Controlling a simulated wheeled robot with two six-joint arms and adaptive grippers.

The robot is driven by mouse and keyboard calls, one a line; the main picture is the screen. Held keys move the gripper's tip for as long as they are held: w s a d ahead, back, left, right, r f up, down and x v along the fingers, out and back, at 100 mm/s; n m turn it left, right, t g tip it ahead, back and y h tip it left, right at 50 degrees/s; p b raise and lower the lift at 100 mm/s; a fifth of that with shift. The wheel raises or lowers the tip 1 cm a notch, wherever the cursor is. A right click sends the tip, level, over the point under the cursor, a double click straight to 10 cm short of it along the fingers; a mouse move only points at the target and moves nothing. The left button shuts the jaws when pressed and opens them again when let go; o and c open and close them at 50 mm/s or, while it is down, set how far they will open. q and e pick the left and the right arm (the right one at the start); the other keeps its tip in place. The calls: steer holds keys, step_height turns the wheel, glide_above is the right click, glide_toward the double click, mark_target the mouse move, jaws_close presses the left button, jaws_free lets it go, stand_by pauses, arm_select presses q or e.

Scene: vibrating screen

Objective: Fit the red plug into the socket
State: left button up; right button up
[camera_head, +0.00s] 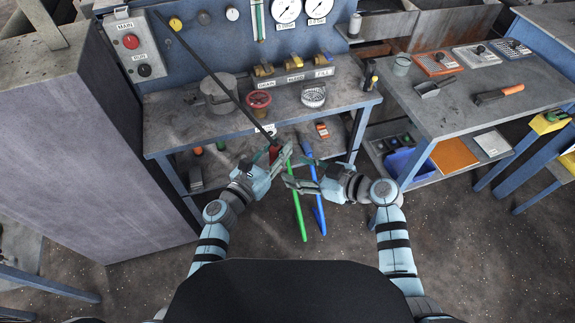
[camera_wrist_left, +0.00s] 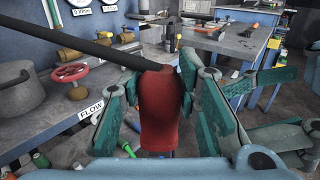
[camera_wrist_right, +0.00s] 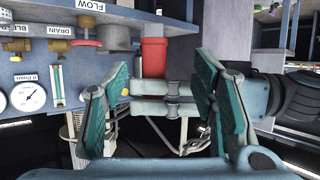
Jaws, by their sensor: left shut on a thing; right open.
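The red plug (camera_head: 274,153) has a black cable (camera_head: 225,85) running up left to the wall panel. My left gripper (camera_head: 271,156) is shut on the plug. In the left wrist view the plug (camera_wrist_left: 160,108) is upright between the fingers, with the cable at its narrow top. My right gripper (camera_head: 300,180) is open, just right of and below the left one. In the right wrist view a red cylinder (camera_wrist_right: 153,57) shows beyond the open fingers; it looks like the plug. I cannot make out the socket.
The bench (camera_head: 190,125) holds a grey pot (camera_head: 218,95), a red valve wheel (camera_head: 259,99) and labelled valves. A green rod (camera_head: 298,210) and a blue rod (camera_head: 319,205) show close below the grippers. A purple-grey cabinet (camera_head: 80,150) stands left; another bench (camera_head: 440,115) stands right.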

arm_select(q)
steer(key=shift+f, duration=0.1)
arm_select(e)
steer(key=x, duration=0.9)
steer(key=c, duration=1.2)
arm_select(q)
steer(key=o, duration=1.2)
arm_select(e)
steer(key=shift+s, duration=0.1)
jaws_close()
arm_select(q)
steer(key=shift+o, duration=0.2)
arm_select(e)
steer(key=shift+d, duration=0.1)
arm_select(q)
steer(key=shift+s, duration=0.1)
